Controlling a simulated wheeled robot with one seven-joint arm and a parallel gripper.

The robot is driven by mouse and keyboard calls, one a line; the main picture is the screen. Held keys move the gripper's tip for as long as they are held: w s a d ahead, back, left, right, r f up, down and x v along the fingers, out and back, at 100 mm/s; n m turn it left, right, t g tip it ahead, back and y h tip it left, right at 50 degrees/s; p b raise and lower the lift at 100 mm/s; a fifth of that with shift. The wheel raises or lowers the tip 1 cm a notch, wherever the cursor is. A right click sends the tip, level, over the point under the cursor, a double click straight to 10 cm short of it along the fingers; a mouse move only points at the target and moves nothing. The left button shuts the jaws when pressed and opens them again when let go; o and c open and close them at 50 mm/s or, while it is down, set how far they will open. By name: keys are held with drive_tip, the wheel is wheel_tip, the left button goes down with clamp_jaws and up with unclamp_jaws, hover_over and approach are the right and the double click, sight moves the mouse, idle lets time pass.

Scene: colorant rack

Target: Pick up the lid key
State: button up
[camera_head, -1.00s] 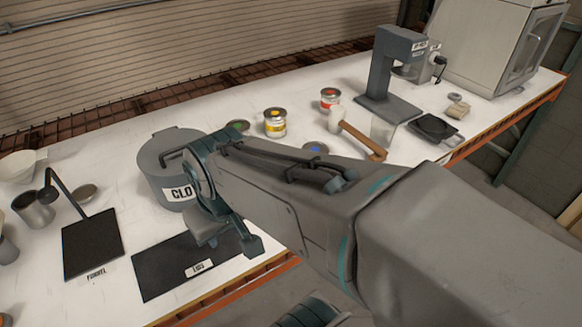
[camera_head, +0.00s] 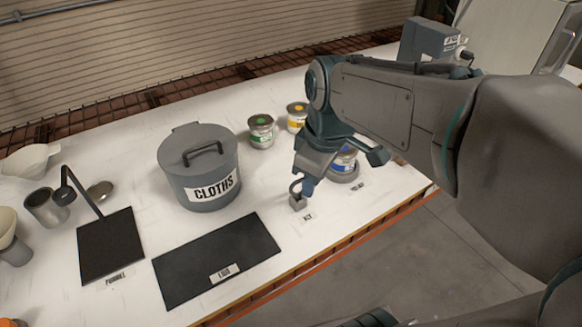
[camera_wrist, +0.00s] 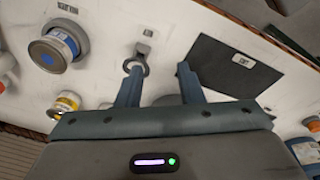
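The lid key (camera_head: 298,200) appears as a small grey ring on a square grey block, beside a "KEY" label near the table's front edge. In the wrist view the lid key (camera_wrist: 138,58) lies at the tip of the left finger, which overlaps the ring. My gripper (camera_head: 308,187) points down at it from above in the head view. In the wrist view my gripper (camera_wrist: 158,70) is open, with its two fingers well apart and bare table between them. Whether a finger touches the ring I cannot tell.
The black "LIDS" mat (camera_head: 205,275) lies left of the key. The grey "CLOTHS" bin (camera_head: 215,165) stands behind the mat. A blue-marked tin (camera_head: 346,160) stands close right of my gripper, with green (camera_head: 261,131) and yellow (camera_head: 296,115) tins behind.

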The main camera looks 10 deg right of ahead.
sight(299, 180)
drive_tip(key=w+r+n+g+b, duration=0.2)
drive_tip(key=w+n, duration=0.6)
drive_tip(key=n, duration=0.4)
drive_tip(key=shift+n, duration=0.3)
drive_tip(key=f, duration=0.8)
drive_tip(key=shift+w+d+f, duration=0.1)
drive_tip(key=shift+w+f, duration=0.15)
drive_tip(key=shift+f, duration=0.15)
drive_tip(key=shift+w+a+f+p, duration=0.1)
drive_tip(key=shift+a+f+p, duration=0.1)
drive_tip(key=shift+f, duration=1.1)
drive_tip(key=shift+w+a+f+p, duration=0.1)
drive_tip(key=shift+f+p, duration=0.1)
drive_tip(key=shift+f, duration=1.1)
clamp_jaws()
